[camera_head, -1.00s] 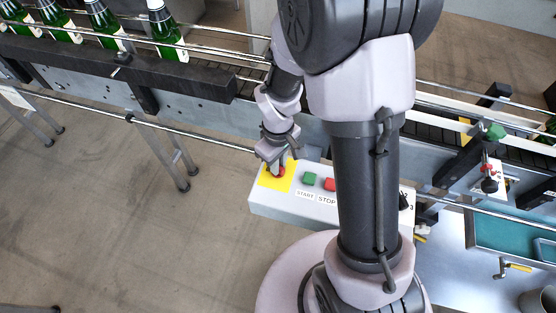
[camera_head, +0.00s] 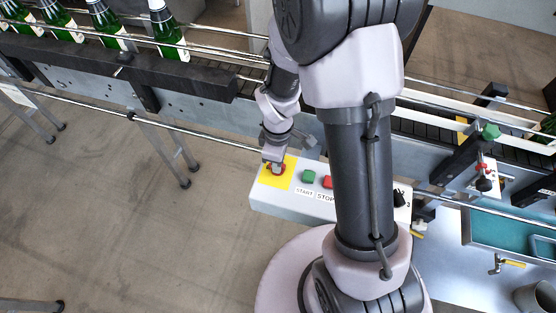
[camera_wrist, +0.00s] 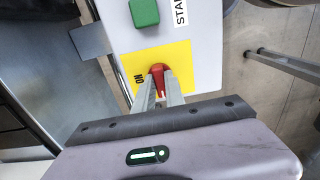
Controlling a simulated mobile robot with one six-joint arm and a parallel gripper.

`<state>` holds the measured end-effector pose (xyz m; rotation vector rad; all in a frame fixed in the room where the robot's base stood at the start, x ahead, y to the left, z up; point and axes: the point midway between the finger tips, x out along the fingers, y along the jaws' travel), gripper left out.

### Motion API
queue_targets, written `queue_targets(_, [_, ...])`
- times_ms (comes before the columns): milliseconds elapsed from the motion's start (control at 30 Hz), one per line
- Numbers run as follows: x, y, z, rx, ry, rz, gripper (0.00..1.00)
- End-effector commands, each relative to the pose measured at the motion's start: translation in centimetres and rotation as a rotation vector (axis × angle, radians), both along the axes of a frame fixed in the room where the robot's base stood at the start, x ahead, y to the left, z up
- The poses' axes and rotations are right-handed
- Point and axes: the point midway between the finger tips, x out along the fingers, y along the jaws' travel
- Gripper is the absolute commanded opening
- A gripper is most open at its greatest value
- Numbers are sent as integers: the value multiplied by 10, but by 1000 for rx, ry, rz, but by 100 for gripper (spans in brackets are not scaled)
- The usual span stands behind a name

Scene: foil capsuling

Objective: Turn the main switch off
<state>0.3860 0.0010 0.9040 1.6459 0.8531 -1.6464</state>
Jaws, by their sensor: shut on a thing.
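The main switch is a red knob (camera_head: 277,170) on a yellow plate (camera_head: 290,178) at the left end of a light control box (camera_head: 262,203). My gripper (camera_head: 276,163) comes down onto the knob from above. In the wrist view my gripper (camera_wrist: 160,88) is shut on the red knob (camera_wrist: 158,69), with one finger on each side. The fingers hide part of the knob. An "ON" label (camera_wrist: 138,79) shows on the yellow plate beside it. I cannot tell the knob's exact setting.
A green START button (camera_head: 309,177) and a red STOP button (camera_head: 328,182) sit to the right on the box. My arm covers more of the box. Green bottles (camera_head: 166,30) stand on the conveyor behind. The floor at left is mostly clear.

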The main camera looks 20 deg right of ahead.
Motion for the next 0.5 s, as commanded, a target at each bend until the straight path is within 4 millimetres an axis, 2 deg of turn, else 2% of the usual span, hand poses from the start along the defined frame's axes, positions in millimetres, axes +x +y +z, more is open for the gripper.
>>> queue_targets(300, [1,0,0,0,-2,4,0])
queue_targets(333, [1,0,0,0,-2,4,18])
queue_targets(400, [1,0,0,0,-2,4,32])
queue_targets(433, [1,0,0,0,-2,3,36])
queue_targets(500, [0,0,0,0,-2,3,36])
